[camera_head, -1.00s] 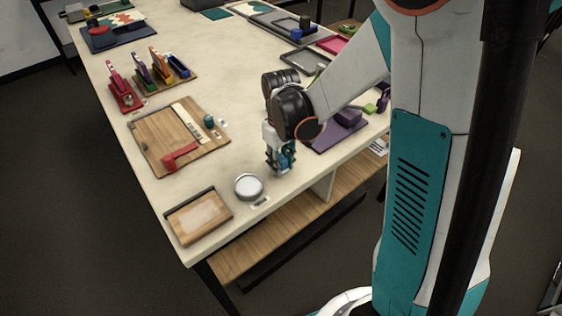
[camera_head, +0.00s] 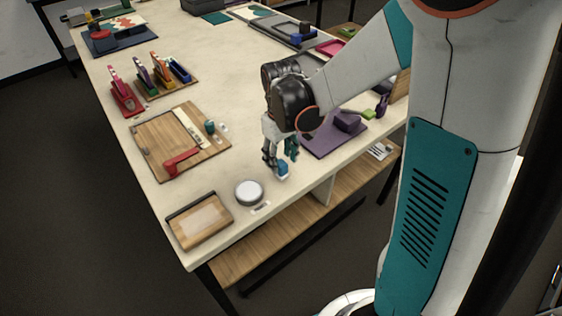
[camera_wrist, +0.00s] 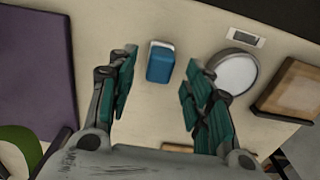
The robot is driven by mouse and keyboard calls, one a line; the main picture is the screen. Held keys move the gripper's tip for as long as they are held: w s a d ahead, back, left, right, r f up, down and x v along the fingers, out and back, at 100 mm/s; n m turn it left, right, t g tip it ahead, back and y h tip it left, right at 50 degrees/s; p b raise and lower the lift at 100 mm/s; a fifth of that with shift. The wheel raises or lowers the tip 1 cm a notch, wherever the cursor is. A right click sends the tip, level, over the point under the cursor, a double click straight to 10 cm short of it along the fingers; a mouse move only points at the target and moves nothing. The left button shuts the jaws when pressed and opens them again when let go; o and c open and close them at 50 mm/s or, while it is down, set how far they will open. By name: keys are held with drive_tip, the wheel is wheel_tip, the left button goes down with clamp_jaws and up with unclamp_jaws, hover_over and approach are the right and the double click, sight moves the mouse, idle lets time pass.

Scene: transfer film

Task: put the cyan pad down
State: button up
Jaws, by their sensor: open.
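The cyan pad, a small blue block with a white end, rests on the cream table near its front edge in the head view (camera_head: 282,170). It also shows in the wrist view (camera_wrist: 160,64). My gripper (camera_head: 279,159) is just above it with its fingers spread. In the wrist view my gripper (camera_wrist: 161,72) has a teal-padded finger on each side of the pad, with clear gaps. Nothing is held.
A round white-topped disc (camera_head: 249,190) stands left of the pad, beside a small label. A wooden tray (camera_head: 200,221) is at the front-left corner. A purple mat (camera_head: 325,143) lies to the right. A wooden board (camera_head: 155,130) lies farther left.

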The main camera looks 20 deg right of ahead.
sight(281, 163)
wheel_tip(281, 163, up, 7)
drive_tip(key=p, duration=0.2)
drive_tip(key=s+r+m+t, duration=0.1)
drive_tip(key=s+r+t, duration=0.2)
drive_tip(key=s+r, duration=0.2)
drive_tip(key=s+r+m+t, duration=0.2)
drive_tip(key=s+r+t, duration=0.2)
drive_tip(key=s, duration=0.6)
drive_tip(key=shift+r+m, duration=0.3)
drive_tip(key=shift+r, duration=0.45)
wheel_tip(281, 163, down, 2)
drive_tip(key=shift+f+b, duration=0.1)
drive_tip(key=shift+b, duration=0.95)
drive_tip(key=shift+o, duration=0.5)
